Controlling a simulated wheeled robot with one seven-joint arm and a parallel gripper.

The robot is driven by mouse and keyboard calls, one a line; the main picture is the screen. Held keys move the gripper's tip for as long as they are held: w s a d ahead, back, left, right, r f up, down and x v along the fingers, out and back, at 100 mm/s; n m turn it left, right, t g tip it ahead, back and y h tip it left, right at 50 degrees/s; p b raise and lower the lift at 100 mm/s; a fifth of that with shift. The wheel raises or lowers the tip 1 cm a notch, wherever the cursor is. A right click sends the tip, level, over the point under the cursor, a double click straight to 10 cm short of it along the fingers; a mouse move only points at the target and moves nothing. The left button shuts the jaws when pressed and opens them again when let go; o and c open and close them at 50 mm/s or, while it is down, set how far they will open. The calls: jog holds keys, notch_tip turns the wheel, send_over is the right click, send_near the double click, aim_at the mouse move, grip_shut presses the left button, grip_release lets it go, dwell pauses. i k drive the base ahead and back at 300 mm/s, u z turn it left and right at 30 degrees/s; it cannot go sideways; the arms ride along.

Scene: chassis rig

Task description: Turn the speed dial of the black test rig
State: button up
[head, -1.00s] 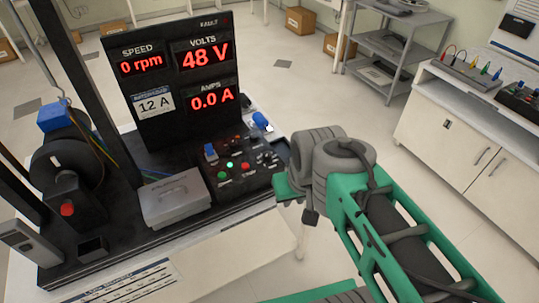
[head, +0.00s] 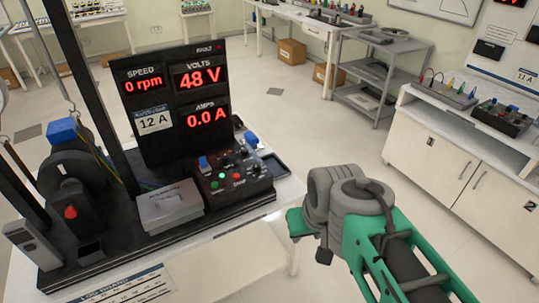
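The black test rig (head: 143,125) stands on a white table at the left. Its display reads SPEED 0 rpm, VOLTS 48 V and AMPS 0.0 A. The rig's control panel (head: 222,195) has a green button (head: 215,184), a red button (head: 238,178), a blue switch (head: 203,163) and small black knobs (head: 256,170) at its right end. I cannot tell which knob is the speed dial. My green and grey arm reaches in from the lower right. My gripper (head: 296,223) is mostly hidden by the wrist, right of the panel and apart from it; its fingers do not show.
A grey box (head: 170,204) sits on the rig left of the panel. A printed sheet (head: 125,288) lies at the table's front. A grey shelf cart (head: 375,85) and a white cabinet (head: 450,160) stand at the right. The floor between is clear.

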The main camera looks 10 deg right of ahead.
aim_at(257, 167)
jog(key=u, duration=0.35)
jog(key=i, duration=0.9)
jog(key=u, duration=0.85)
